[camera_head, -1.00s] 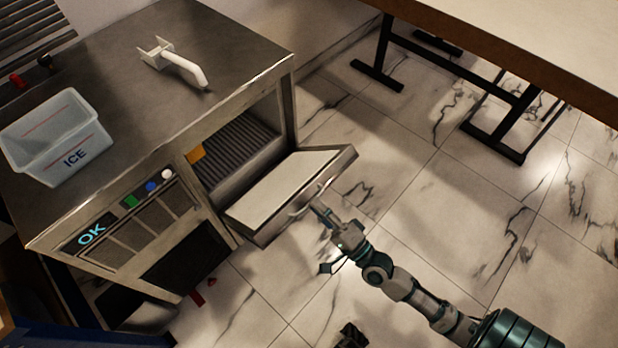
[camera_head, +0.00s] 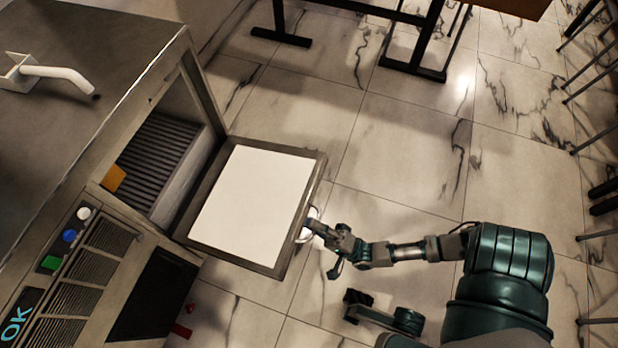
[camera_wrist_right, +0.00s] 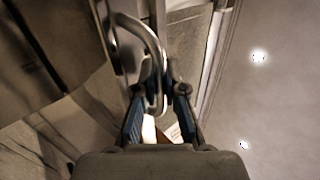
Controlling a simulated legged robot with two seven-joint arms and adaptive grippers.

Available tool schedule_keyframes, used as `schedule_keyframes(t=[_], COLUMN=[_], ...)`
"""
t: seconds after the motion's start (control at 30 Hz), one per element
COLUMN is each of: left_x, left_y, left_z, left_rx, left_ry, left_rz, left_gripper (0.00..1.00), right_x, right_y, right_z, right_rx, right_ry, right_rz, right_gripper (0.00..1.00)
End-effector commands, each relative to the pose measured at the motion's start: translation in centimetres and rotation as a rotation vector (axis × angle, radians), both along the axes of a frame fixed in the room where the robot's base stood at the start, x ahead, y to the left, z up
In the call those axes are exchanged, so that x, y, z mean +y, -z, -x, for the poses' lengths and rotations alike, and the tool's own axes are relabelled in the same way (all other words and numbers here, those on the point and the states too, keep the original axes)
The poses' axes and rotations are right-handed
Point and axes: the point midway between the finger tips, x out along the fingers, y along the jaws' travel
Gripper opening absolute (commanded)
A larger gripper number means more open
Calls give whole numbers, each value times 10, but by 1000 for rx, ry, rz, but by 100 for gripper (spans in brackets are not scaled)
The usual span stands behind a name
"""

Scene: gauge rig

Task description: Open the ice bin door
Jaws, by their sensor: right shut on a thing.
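The ice bin door (camera_head: 250,207) is a dark-framed panel with a white inner face. It is hinged at the bottom of the bin opening (camera_head: 165,150) and hangs swung down and outward, well open. My right gripper (camera_head: 316,228) is at the door's outer edge, shut on the curved metal door handle (camera_head: 307,222). In the right wrist view the handle (camera_wrist_right: 152,45) passes between the two blue-padded fingers (camera_wrist_right: 158,100). The dark ribbed inside of the bin shows behind the door. My left gripper does not show.
The steel machine (camera_head: 80,60) carries a white spout (camera_head: 60,75) on top and coloured buttons (camera_head: 69,236) on its front. A table with dark legs (camera_head: 415,60) stands at the back. Stool legs are at the right edge. The marble floor (camera_head: 400,150) beyond the door is clear.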

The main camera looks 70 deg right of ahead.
Motion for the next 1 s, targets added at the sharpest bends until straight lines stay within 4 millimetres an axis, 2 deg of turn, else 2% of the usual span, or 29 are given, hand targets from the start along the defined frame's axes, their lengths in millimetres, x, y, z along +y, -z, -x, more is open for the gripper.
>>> schedule_keyframes(t=[0.03, 0.4, 0.43, 0.47, 1.0], left_x=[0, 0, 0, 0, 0], left_y=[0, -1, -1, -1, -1], left_z=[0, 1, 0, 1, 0], left_rx=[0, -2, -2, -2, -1], left_ry=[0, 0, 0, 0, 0], left_rz=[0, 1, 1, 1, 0], left_gripper=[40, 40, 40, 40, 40], right_x=[-3, -4, -4, -4, -2], right_y=[3, 2, 2, 2, 1], right_z=[-5, -5, -5, -5, -2], right_rx=[9, 1, 0, 0, -4], right_ry=[5, 8, 8, 8, 5], right_rz=[2, 3, 3, 3, 4], right_gripper=[0, 0, 15, 21, 21])
